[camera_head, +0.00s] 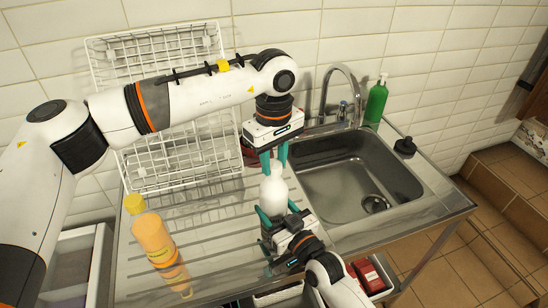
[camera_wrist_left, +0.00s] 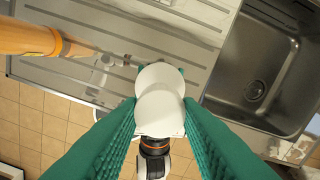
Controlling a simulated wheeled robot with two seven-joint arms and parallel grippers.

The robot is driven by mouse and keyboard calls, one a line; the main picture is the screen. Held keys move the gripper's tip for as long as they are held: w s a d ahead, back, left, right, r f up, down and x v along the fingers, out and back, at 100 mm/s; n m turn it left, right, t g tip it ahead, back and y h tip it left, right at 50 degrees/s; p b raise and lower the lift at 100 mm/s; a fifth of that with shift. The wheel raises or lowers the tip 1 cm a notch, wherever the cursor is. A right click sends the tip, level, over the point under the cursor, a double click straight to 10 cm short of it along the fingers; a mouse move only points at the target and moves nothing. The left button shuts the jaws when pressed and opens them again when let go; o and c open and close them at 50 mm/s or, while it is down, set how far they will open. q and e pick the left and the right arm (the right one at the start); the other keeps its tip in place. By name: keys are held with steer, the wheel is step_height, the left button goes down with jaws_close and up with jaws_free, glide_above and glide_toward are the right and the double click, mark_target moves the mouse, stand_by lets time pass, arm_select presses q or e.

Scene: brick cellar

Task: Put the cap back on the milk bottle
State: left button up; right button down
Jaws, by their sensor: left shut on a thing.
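The white milk bottle (camera_head: 273,193) stands roughly upright over the drainboard, left of the sink. My left gripper (camera_head: 275,158) points down from above and is shut on the white cap (camera_head: 275,167), right over the bottle's top. In the left wrist view the round cap (camera_wrist_left: 160,108) sits between the teal fingers and overlaps the white bottle (camera_wrist_left: 158,76). I cannot tell whether the cap touches the neck. My right gripper (camera_head: 279,213) comes from the front, with its fingers around the bottle's lower body. The bottle's base is hidden behind it.
An orange bottle with a yellow cap (camera_head: 153,238) stands on the drainboard (camera_head: 215,225) at the left. A white wire rack (camera_head: 185,165) leans at the back. The empty steel sink (camera_head: 345,170), faucet (camera_head: 343,85) and green soap bottle (camera_head: 376,100) are to the right.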

arm_select(q)
steer(key=m, duration=1.1)
steer(key=shift+m, duration=0.4)
steer(key=m, duration=0.4)
steer(key=shift+a, duration=0.1)
steer(key=o, duration=0.9)
steer(key=shift+r, duration=2.2)
steer(key=shift+c, duration=0.2)
